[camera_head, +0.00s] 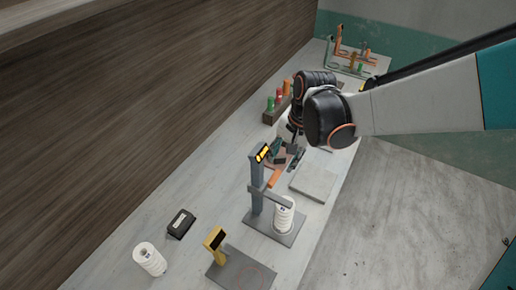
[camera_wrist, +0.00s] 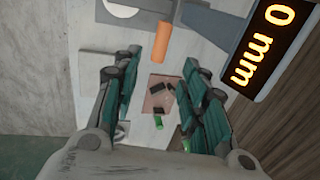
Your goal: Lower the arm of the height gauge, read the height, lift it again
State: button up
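The height gauge stands on a grey base, with a blue-grey post (camera_head: 257,190) and an arm (camera_head: 270,197) reaching right above a white ribbed cylinder (camera_head: 284,217). Whether the arm touches the cylinder I cannot tell. The gauge display (camera_head: 262,153) shows in the wrist view (camera_wrist: 268,43) and reads 0 mm. An orange handle (camera_head: 274,178) sticks out from the gauge toward my gripper. In the wrist view the orange handle (camera_wrist: 161,42) lies between and just beyond my fingertips. My gripper (camera_wrist: 160,72) is open and empty, beside the gauge post.
A yellow stand (camera_head: 214,240) on a grey plate, a dark box (camera_head: 181,223) and another white ribbed cylinder (camera_head: 149,259) are nearer on the bench. A pale slab (camera_head: 314,181) lies right of the gauge. Handled tools in a block (camera_head: 277,108) stand behind. A wall rises at left.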

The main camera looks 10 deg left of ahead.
aim_at(276, 175)
jog(key=f+b, duration=0.1)
jog(key=f, duration=0.2)
jog(key=a+f+b, duration=0.1)
jog(key=f+b, duration=0.1)
jog(key=f, duration=0.1)
jog(key=w+f+b, duration=0.1)
jog(key=f+b, duration=0.1)
jog(key=f, duration=0.1)
jog(key=shift+a+f, duration=0.3)
jog(key=shift+a, duration=0.1)
grip_shut()
